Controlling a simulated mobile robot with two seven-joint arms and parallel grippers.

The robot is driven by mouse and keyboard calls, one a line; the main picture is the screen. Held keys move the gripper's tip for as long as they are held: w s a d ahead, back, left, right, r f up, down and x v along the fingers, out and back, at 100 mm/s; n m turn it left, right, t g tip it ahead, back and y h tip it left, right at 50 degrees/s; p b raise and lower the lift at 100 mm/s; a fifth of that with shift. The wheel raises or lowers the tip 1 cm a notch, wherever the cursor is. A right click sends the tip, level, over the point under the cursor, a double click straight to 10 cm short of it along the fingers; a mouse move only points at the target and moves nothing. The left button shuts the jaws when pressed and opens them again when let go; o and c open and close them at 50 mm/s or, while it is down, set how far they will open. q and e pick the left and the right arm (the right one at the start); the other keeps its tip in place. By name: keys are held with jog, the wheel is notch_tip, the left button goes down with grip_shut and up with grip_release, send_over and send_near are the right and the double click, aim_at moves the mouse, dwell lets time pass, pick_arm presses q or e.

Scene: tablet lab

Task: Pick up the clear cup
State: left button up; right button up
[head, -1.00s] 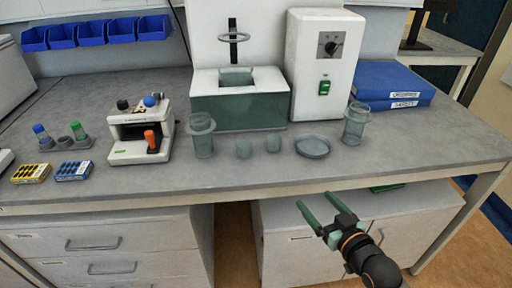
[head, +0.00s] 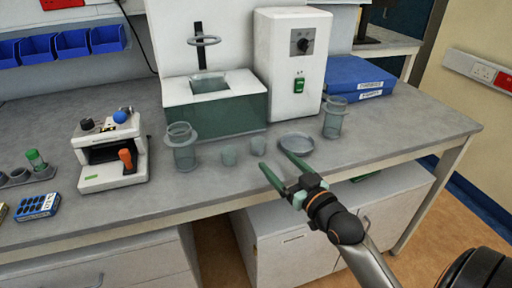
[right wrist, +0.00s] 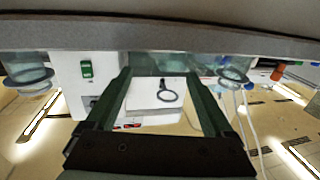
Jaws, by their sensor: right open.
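Several clear vessels stand on the grey bench, and I cannot tell for certain which is the task's clear cup. My left gripper is out of view.
A clear shallow dish (head: 296,142) lies right of the small cups. Behind stand a green-fronted bath (head: 220,116) and a white box (head: 288,70). A white device with an orange knob (head: 110,155) is at left. Blue binders (head: 360,78) lie back right.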

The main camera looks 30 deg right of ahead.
aim_at(262, 145)
jog(key=w, duration=0.9)
jog(key=shift+w+d, duration=0.25)
jog(key=shift+w, duration=0.1)
jog(key=c, duration=1.1)
